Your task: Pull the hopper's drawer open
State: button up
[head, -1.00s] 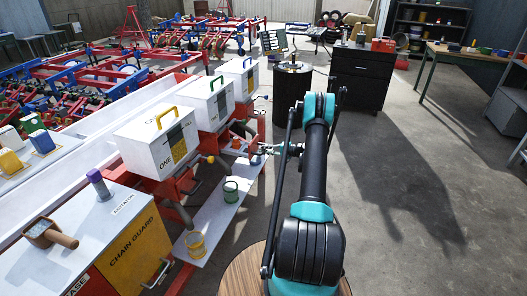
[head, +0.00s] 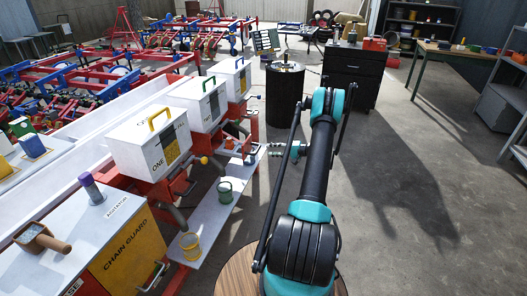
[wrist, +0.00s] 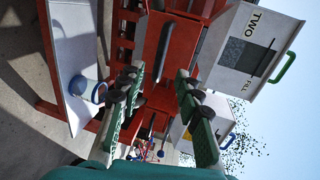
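Three white lidded hoppers stand in a row on a red frame: hopper ONE with a yellow handle (head: 135,153), hopper TWO with a green handle (head: 190,109) and one with a blue handle (head: 229,74). In the wrist view, which is turned sideways, hopper TWO (wrist: 227,45) is at the upper right, beyond the right finger. My gripper (wrist: 158,92) is open and empty, its fingers apart in front of the red frame. It also shows in the head view (head: 277,149), right of the frame.
A white shelf board (head: 204,222) below the hoppers holds a yellow bucket (head: 190,247) and a green bucket (head: 225,192). A bucket with a blue handle (wrist: 84,90) shows in the wrist view. The concrete floor on the right is clear.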

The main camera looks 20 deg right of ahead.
jog(key=shift+v, duration=1.75)
jog(key=shift+r, duration=0.1)
jog(key=s+a+r+n+g+h, duration=0.1)
jog(key=s+a+r+g+h, duration=0.15)
jog(key=s+a+r, duration=0.5)
jog(key=s+a+r+n+g+h, duration=0.25)
jog(key=s+a+r, duration=0.25)
jog(key=a+r, duration=0.45)
jog(key=s+a+n+h, duration=0.2)
jog(key=s+h, duration=0.1)
jog(key=s, duration=1.1)
jog(key=s+a+f+n+h, duration=0.1)
jog(key=s+h, duration=0.3)
jog(key=s, duration=1)
jog(key=shift+s+a+f+n+h, duration=0.3)
jog(key=shift+s+a+n, duration=0.1)
jog(key=shift+a, duration=0.2)
